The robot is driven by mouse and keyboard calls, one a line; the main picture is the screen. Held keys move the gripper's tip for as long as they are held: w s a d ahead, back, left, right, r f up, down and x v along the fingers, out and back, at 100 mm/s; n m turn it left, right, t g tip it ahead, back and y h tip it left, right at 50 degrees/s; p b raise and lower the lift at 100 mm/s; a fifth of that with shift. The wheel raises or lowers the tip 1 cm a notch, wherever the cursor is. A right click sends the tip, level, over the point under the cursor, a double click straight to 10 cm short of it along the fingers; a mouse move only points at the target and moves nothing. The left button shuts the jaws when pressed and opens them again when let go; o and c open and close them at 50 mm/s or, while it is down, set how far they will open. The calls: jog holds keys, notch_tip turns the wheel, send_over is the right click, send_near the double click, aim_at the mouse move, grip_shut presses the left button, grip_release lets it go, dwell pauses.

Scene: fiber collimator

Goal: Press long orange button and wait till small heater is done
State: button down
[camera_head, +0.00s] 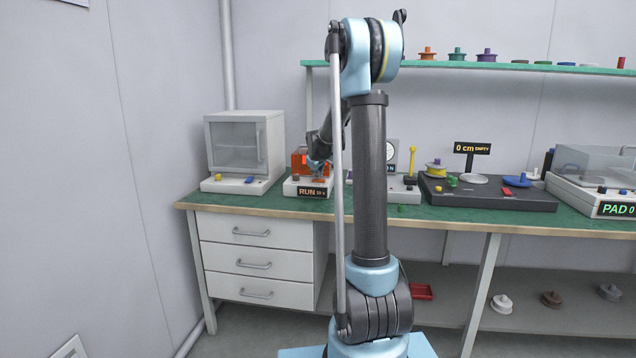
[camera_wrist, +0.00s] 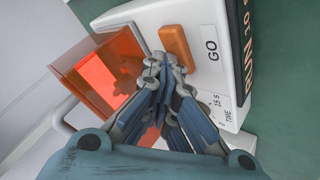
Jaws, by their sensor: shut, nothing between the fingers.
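The small heater (camera_head: 305,185) is a white unit with a clear orange chamber, standing on the bench left of my arm. Its dark display (camera_head: 312,192) reads RUN and appears to show 10 s. In the wrist view, the long orange button (camera_wrist: 176,46) lies beside the GO label on the white panel (camera_wrist: 208,72). The orange chamber (camera_wrist: 98,75) is to its left and looks bright inside. My gripper (camera_wrist: 162,64) is shut and empty, its fingertips at the button's lower end. I cannot tell whether they touch it. In the head view my arm partly hides the heater.
A white cabinet-like oven (camera_head: 243,150) stands left of the heater. Right of my arm are a yellow-knobbed lever (camera_head: 411,160), a dark platform (camera_head: 490,192) and a clear-lidded machine (camera_head: 595,165). A green shelf (camera_head: 470,66) with several spools runs above.

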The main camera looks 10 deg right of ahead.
jog(key=shift+r, duration=0.95)
notch_tip(320, 180, up, 5)
dwell(0.5)
dwell(0.5)
